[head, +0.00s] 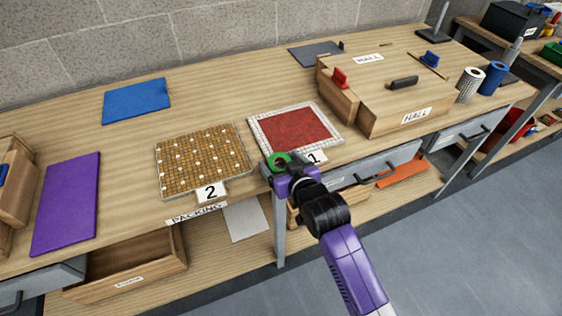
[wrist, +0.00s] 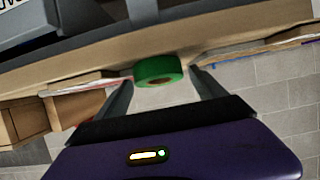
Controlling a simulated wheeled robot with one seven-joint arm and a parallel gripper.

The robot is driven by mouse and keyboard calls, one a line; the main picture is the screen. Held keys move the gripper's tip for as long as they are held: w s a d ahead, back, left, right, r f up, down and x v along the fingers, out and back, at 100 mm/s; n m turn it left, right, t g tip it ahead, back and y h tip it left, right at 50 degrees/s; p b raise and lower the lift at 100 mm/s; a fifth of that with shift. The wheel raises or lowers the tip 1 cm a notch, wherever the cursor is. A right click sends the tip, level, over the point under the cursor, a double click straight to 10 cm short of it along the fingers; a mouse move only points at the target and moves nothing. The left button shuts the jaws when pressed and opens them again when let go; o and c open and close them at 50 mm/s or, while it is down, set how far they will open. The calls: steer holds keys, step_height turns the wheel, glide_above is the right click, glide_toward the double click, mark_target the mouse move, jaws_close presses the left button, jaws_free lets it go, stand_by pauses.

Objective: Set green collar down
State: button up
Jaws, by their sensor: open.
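The green collar (head: 279,160) is a short ring at the front edge of the workbench, just left of the card marked 1. It also shows in the wrist view (wrist: 158,71), lying between the fingertips with its hole partly visible. My gripper (head: 282,169) is at the bench's front edge, right at the collar. In the wrist view my gripper (wrist: 160,82) has its two dark fingers spread, one on each side of the collar. A narrow gap seems to show beside each finger. The collar appears to rest on the bench top, but its underside is hidden.
A red mosaic panel (head: 293,128) lies behind the collar and a gold panel (head: 180,166) with a card 2 (head: 210,193) to its left. A wooden box (head: 385,115) marked HALL stands to the right. Bare bench top lies around the blue sheet (head: 136,101).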

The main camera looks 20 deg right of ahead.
steer(key=shift+r+p, duration=0.4)
steer(key=shift+r, duration=0.2)
steer(key=b+v, duration=0.1)
steer(key=v, duration=1.1)
steer(key=shift+s+f, duration=0.1)
steer(key=s+f+t, duration=0.1)
steer(key=s, duration=2.5)
steer(key=shift+s, duration=0.35)
steer(key=shift+o, duration=0.4)
steer(key=s+r, duration=0.3)
steer(key=s, duration=0.2)
steer(key=shift+s+r, duration=0.3)
steer(key=shift+s, duration=0.1)
